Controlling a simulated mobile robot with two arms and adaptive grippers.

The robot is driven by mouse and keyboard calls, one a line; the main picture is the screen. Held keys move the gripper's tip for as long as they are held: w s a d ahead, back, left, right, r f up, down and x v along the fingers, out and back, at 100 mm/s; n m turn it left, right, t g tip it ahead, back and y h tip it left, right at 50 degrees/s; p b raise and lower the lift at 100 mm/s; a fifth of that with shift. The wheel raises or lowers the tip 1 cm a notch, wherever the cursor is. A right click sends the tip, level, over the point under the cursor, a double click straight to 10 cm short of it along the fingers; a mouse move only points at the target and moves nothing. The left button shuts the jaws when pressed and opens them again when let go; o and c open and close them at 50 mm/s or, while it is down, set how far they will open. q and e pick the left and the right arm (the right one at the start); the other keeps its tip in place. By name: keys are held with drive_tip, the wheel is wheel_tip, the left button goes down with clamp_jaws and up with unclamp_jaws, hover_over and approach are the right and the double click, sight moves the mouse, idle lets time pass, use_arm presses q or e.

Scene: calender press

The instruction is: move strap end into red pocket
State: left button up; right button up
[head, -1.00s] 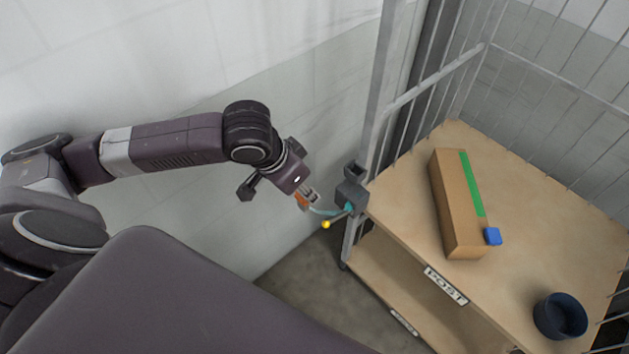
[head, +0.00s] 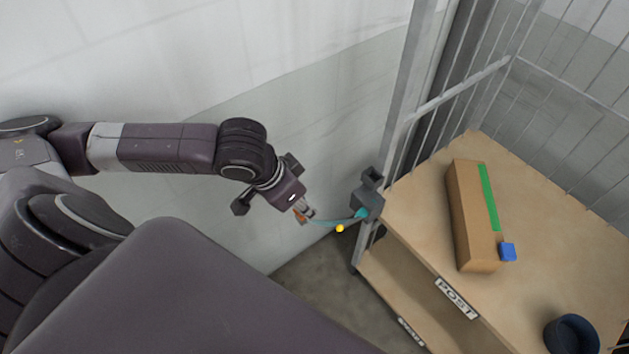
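A thin teal strap (head: 335,223) runs from a dark grey bracket (head: 369,200) on the cart's corner post to my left gripper (head: 306,213). The gripper is at the left of the bracket, with its fingers together around the strap's orange end (head: 299,216), which they partly cover. The strap sags slightly between the two. A small yellow ball (head: 340,228) shows just below the strap; I cannot tell whether it touches it. No red pocket is visible. My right gripper is out of view.
The wire-sided cart has a wooden shelf (head: 410,222) with a POST label (head: 457,298). On it are a long cardboard box (head: 468,225) with a green strip, a blue block (head: 508,252) and a dark blue bowl (head: 572,335). A pale wall stands behind my arm.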

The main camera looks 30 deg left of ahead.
sight(298, 219)
use_arm(q)
drive_tip(key=s, duration=0.1)
drive_tip(key=s+a, duration=0.1)
drive_tip(key=s, duration=0.1)
drive_tip(key=shift+s+a, duration=0.1)
drive_tip(key=s+p, duration=0.1)
drive_tip(key=s, duration=0.1)
drive_tip(key=s+a+p, duration=0.1)
drive_tip(key=p, duration=0.1)
drive_tip(key=s+a+p, duration=0.1)
drive_tip(key=s+p, duration=0.1)
drive_tip(key=shift+s, duration=0.3)
